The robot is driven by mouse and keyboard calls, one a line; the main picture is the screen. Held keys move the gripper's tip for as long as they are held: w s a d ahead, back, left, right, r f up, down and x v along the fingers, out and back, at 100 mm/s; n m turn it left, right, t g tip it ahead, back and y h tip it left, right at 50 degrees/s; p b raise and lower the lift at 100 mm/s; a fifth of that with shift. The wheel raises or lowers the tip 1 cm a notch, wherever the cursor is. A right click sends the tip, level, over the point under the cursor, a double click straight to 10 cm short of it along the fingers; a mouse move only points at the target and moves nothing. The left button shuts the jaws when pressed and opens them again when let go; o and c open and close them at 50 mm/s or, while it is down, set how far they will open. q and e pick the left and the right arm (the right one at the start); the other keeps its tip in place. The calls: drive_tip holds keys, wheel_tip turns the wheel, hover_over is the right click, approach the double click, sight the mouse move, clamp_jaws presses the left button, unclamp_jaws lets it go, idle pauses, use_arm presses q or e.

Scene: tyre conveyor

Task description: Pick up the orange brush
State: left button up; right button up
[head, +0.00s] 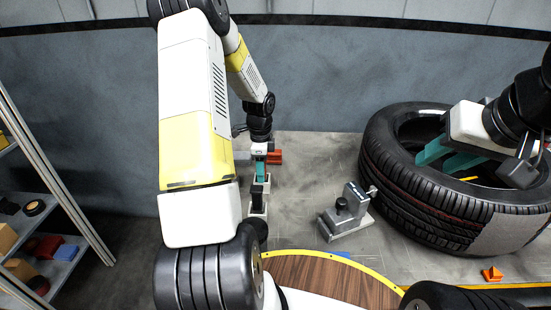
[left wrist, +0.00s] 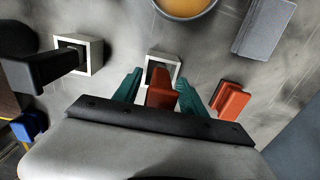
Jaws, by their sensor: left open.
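In the left wrist view, an orange-red upright handle (left wrist: 160,92), which looks like the orange brush, stands at a white square holder (left wrist: 163,60). My left gripper (left wrist: 160,85) is open, with one teal finger on each side of this handle. Contact cannot be made out. In the head view my left gripper (head: 260,165) points down at the work table; the orange handle between its fingers cannot be made out there. My right gripper (head: 448,158) has its teal fingers apart over the tyre's opening.
A black-handled tool (left wrist: 45,68) stands in another white holder (left wrist: 96,55). An orange block (left wrist: 230,100) lies right of my left gripper. A round container (left wrist: 185,8) and grey block (left wrist: 263,28) are beyond. A metal fixture (head: 347,212) and large tyre (head: 415,205) stand to the right.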

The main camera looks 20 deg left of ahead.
use_arm(q)
clamp_jaws()
drive_tip(key=shift+r, duration=0.15)
wheel_tip(320, 180, up, 10)
drive_tip(key=shift+f, duration=0.1)
idle(0.3)
drive_tip(key=c, duration=0.8)
unclamp_jaws()
clamp_jaws()
